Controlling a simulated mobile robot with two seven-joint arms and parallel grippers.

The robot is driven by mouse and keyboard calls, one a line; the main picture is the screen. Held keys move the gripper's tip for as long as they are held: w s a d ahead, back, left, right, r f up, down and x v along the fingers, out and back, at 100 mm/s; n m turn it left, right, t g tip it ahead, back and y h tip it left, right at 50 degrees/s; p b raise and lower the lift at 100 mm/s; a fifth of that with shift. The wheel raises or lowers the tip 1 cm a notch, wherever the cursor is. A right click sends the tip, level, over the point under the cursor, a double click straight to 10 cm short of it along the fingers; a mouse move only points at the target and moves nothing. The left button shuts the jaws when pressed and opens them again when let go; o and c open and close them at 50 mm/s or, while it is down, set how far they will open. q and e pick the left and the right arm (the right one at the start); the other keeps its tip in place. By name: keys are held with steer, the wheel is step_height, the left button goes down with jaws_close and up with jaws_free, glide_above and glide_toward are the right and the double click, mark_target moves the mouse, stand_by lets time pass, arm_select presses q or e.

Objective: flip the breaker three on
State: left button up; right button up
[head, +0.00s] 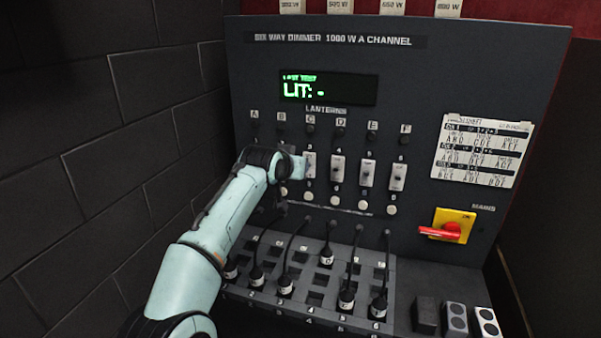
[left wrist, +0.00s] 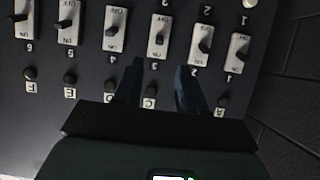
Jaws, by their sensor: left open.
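Breaker three (head: 310,166) is a pale switch plate with a small dark lever, third from the left in the row on the dark dimmer panel. In the left wrist view, which is upside down, breaker three (left wrist: 162,26) stands just beyond my fingertips, between the plates numbered 4 and 2. My left gripper (left wrist: 160,82) is open and empty, its two dark fingers on either side of the number 3. No contact with the lever shows. In the head view my left arm covers the plates left of breaker three. The lever's exact setting is hard to read.
Breaker two (left wrist: 201,42) and breaker four (left wrist: 116,16) sit close on either side. The green display (head: 328,90) reads "LIT: -". A red mains handle (head: 440,233) on yellow is at right. A brick wall (head: 110,110) is at left.

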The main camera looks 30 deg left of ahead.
arm_select(q)
steer(key=v, duration=0.3)
steer(key=shift+r+b, duration=0.1)
steer(key=shift+b, duration=0.2)
steer(key=shift+w, duration=0.1)
